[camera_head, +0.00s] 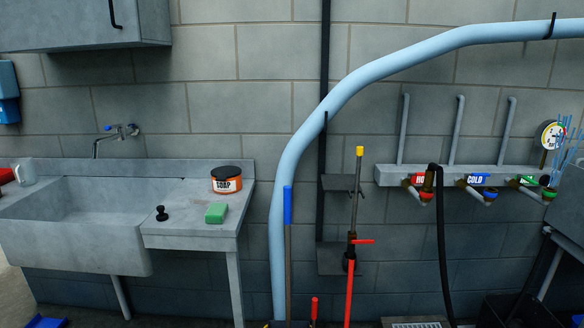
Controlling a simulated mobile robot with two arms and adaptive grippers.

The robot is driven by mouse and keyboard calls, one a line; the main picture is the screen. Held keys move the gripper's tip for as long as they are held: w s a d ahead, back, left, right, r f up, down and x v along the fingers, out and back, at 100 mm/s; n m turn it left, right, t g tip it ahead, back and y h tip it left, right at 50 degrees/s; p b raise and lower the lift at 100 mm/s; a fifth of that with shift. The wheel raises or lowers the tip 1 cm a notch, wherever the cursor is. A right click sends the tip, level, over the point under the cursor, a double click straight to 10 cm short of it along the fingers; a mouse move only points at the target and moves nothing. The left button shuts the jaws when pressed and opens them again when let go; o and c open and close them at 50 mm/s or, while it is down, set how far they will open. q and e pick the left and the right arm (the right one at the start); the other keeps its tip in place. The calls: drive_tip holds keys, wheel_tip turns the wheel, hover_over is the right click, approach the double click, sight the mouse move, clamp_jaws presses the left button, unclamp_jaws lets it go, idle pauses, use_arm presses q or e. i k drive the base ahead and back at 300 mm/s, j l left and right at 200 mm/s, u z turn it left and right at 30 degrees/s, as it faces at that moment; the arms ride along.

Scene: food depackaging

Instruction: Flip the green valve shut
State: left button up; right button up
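The green-ringed valve (549,193) is at the right end of a grey wall manifold (395,175) in the head view. An orange and green label (526,181) is beside it, and a dark handle shows above it. The valve is small here and I cannot tell whether it is open or shut. A red-ringed valve (426,196) with a red label and a blue-ringed valve (490,194) with a blue "COLD" label are to its left. Neither of my grippers is in view.
A black hose (444,245) hangs from the red-ringed valve. A red lance with a yellow tip (359,151) stands left of the manifold. A gauge (552,135) and blue rods (570,130) crowd the right. A sink (75,235) and a soap tub (226,182) are left.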

sight(533, 182)
drive_tip(key=i+l+z, duration=0.35)
drive_tip(key=l, duration=0.3)
drive_tip(key=i+l+z, duration=0.35)
drive_tip(key=l, duration=0.2)
drive_tip(key=i+l+z, duration=0.35)
drive_tip(key=i+l, duration=0.1)
drive_tip(key=i, duration=0.1)
